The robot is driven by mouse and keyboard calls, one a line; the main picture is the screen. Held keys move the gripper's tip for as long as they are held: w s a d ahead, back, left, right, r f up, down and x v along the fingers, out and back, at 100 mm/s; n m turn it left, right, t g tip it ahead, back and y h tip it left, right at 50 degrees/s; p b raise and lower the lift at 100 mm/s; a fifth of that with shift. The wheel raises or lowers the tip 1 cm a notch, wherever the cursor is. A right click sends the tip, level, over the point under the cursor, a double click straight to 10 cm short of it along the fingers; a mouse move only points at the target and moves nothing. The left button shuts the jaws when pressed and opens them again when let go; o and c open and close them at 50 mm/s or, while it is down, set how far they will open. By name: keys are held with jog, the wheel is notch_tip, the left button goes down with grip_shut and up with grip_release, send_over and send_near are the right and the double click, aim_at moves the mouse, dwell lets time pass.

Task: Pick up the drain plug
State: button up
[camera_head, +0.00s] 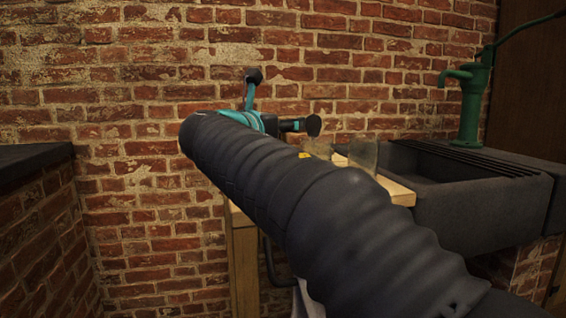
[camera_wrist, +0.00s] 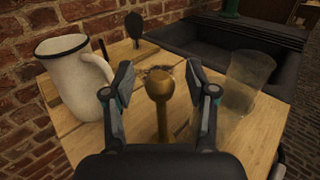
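In the wrist view a brass piece (camera_wrist: 159,86) with a round knob on a stem shows between the two fingers of my gripper (camera_wrist: 160,82). It may be the drain plug, but I cannot tell for sure. My gripper is open, with a gap on both sides of the knob. A small dark thing (camera_wrist: 168,69), perhaps a chain, lies just behind the knob, partly hidden. In the head view my gripper (camera_head: 283,100) shows with its fingers spread, and my arm hides much of the table.
A white mug (camera_wrist: 70,75) stands left on the wooden table (camera_wrist: 75,136). A dark paddle-shaped thing (camera_wrist: 134,26) is behind. A dark sink (camera_head: 465,205) adjoins, with a green pump (camera_head: 471,105).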

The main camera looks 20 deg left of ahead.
jog(key=shift+r, duration=0.1)
grip_shut()
